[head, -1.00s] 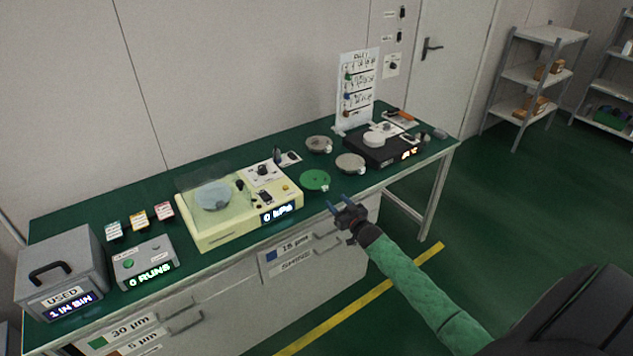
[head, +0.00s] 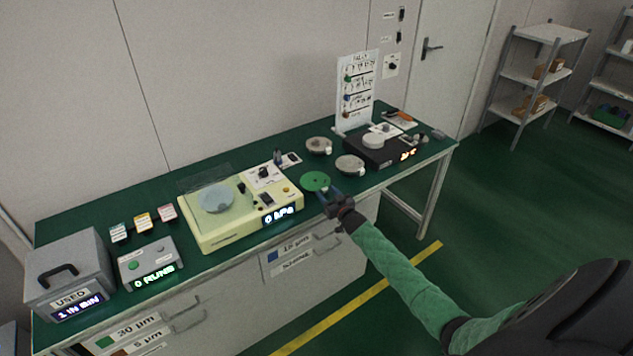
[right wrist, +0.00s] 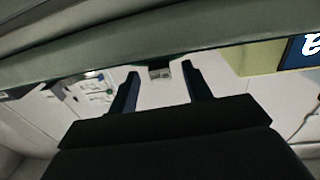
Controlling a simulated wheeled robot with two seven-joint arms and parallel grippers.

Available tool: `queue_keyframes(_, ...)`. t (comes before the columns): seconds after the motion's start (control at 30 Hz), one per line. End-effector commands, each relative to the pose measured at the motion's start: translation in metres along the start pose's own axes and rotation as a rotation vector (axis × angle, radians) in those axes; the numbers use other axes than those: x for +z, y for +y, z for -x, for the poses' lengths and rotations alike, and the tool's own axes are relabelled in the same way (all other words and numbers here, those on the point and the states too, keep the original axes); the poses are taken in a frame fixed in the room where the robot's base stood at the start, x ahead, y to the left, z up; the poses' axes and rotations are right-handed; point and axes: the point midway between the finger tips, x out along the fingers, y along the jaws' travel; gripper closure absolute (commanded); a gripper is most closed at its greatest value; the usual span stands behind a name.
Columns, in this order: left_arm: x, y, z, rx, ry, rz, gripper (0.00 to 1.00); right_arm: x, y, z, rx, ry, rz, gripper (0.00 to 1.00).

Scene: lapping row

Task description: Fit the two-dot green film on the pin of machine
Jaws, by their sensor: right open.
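A round green film (head: 314,181) lies flat near the front edge of the bench, right of the cream machine (head: 238,232). Its dots are too small to make out. The machine carries a pale grey-blue round plate (head: 215,198) and a display reading 0 kPa; I cannot make out its pin clearly. My right gripper (head: 328,194) is open, at the film's front edge. In the right wrist view its fingers (right wrist: 160,84) stand on either side of a small grey tab (right wrist: 160,71), not gripping it. My left gripper is not in view.
Two grey discs (head: 349,164) and a black unit (head: 380,150) stand to the right. A sign board (head: 356,90) stands behind. At left are a grey USED box (head: 68,262), a RUNS counter (head: 148,262) and several small labelled blocks (head: 142,222). Drawers are below.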

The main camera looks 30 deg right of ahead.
Motion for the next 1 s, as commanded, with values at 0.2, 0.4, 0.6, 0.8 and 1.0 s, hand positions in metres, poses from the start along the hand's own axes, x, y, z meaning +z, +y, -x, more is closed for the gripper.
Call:
queue_keyframes(0.2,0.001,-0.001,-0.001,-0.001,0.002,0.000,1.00,0.001,0.000,-0.001,0.000,0.000,0.000,0.51)
queue_keyframes(0.4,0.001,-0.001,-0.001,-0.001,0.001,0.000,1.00,0.001,0.000,-0.001,0.000,0.000,0.000,0.80)
queue_keyframes(0.6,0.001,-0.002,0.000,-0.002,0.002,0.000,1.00,0.000,0.000,-0.001,0.000,0.000,0.000,0.99)
queue_keyframes(0.8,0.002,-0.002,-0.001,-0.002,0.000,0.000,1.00,-0.001,0.000,-0.001,0.000,0.000,0.000,0.99)
queue_keyframes(1.0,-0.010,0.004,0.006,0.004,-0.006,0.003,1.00,-0.013,0.000,-0.001,-0.001,0.002,0.001,0.99)
